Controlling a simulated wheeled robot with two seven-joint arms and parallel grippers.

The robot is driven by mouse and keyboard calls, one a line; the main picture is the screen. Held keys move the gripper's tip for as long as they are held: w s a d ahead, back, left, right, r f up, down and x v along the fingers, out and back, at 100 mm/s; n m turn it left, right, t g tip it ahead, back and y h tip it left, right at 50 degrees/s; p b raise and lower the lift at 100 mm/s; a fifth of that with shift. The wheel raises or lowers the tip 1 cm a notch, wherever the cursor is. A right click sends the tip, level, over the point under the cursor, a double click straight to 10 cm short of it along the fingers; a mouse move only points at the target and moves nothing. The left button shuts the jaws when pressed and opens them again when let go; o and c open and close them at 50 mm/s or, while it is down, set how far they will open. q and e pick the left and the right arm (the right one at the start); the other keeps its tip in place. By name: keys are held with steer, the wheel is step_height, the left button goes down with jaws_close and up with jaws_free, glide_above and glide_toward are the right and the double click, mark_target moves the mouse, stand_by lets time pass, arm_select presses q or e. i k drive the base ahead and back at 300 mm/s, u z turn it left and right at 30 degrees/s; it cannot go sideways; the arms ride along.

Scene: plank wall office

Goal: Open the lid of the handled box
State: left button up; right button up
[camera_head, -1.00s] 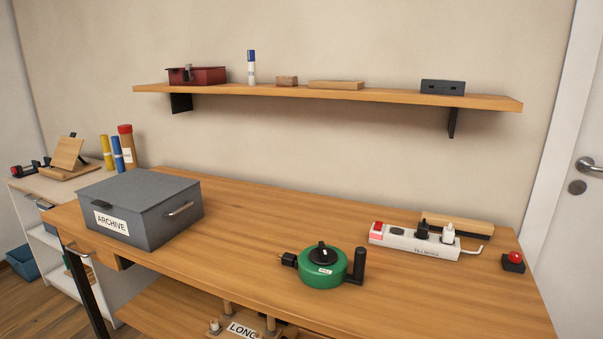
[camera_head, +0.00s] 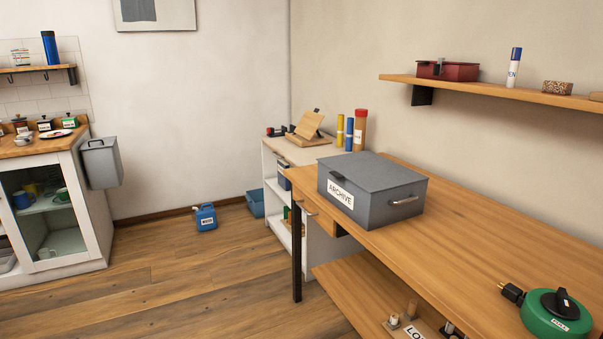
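The handled box (camera_head: 385,212) is a grey box with a white ARCHIVE label (camera_head: 341,194) on its front left face and a metal handle (camera_head: 405,201) on its right side. It stands at the left end of the wooden workbench (camera_head: 470,240). Its grey lid (camera_head: 375,170) is shut, with a dark tab at the front edge. Neither of my grippers is in view.
A green cable reel (camera_head: 556,316) lies on the bench at lower right. Behind the box stands a white shelf unit (camera_head: 293,152). A wall shelf (camera_head: 480,90) hangs above the bench. Open wooden floor (camera_head: 190,285) lies left of the bench, with a blue canister (camera_head: 206,218).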

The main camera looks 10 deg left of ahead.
mark_target(372, 172)
steer(key=z, duration=0.9)
steer(key=k, duration=0.2)
steer(key=u, duration=2.2)
steer(key=i, duration=1.5)
steer(key=z, duration=0.9)
steer(key=i, duration=1)
steer(key=z, duration=1.2)
